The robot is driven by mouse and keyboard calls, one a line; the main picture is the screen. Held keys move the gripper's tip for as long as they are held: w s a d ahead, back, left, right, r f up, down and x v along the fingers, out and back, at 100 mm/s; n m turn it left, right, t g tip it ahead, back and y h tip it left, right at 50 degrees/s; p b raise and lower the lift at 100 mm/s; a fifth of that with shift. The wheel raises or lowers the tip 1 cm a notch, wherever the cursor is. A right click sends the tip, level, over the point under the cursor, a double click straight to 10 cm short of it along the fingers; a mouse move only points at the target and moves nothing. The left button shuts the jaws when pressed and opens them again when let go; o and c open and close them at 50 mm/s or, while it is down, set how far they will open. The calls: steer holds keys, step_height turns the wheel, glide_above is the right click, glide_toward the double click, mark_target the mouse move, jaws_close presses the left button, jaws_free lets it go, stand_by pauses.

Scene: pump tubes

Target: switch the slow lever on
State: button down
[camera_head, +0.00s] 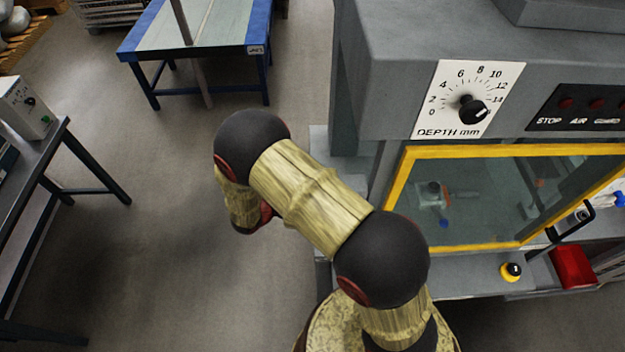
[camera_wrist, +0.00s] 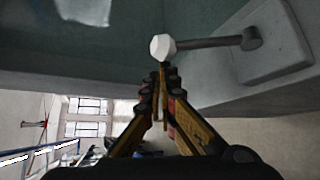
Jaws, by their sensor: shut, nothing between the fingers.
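A lever (camera_wrist: 210,43) with a pale faceted knob (camera_wrist: 163,47) shows in the wrist view. Its grey arm runs right from the knob to a pivot on a light grey plate (camera_wrist: 275,45). No label shows, so I cannot tell whether it is the slow lever. My gripper (camera_wrist: 161,72) is shut and empty, its fingertips just below the knob in the picture. I cannot tell whether they touch it. In the head view my arm hides my gripper, and this lever cannot be made out there.
In the head view, a grey machine (camera_head: 400,40) carries a depth dial (camera_head: 467,102), a yellow-framed window (camera_head: 490,195) and a yellow and black button (camera_head: 511,271). A red box (camera_head: 572,267) sits lower right. A blue-edged table (camera_head: 215,35) stands behind. The floor left of my arm is clear.

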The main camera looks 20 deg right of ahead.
steer(key=shift+b, duration=0.35)
steer(key=shift+s+a+r+t+h+b, duration=0.1)
steer(key=shift+s+r+t+h+b, duration=0.1)
steer(key=shift+t+h+b, duration=0.25)
steer(key=shift+s+a+r+m+b, duration=0.1)
steer(key=shift+s+m+b, duration=0.1)
steer(key=shift+m+b, duration=0.15)
steer(key=s+a+m+t+h+b, duration=0.1)
steer(key=s+a+b, duration=0.3)
steer(key=s+b, duration=0.4)
steer(key=s+m+h, duration=0.1)
steer(key=s, duration=0.2)
steer(key=shift+a+r, duration=0.2)
steer(key=shift+a, duration=0.1)
steer(key=shift+s+f, duration=0.15)
steer(key=shift+s, duration=0.05)
stand_by(0.5)
steer(key=shift+a, duration=0.1)
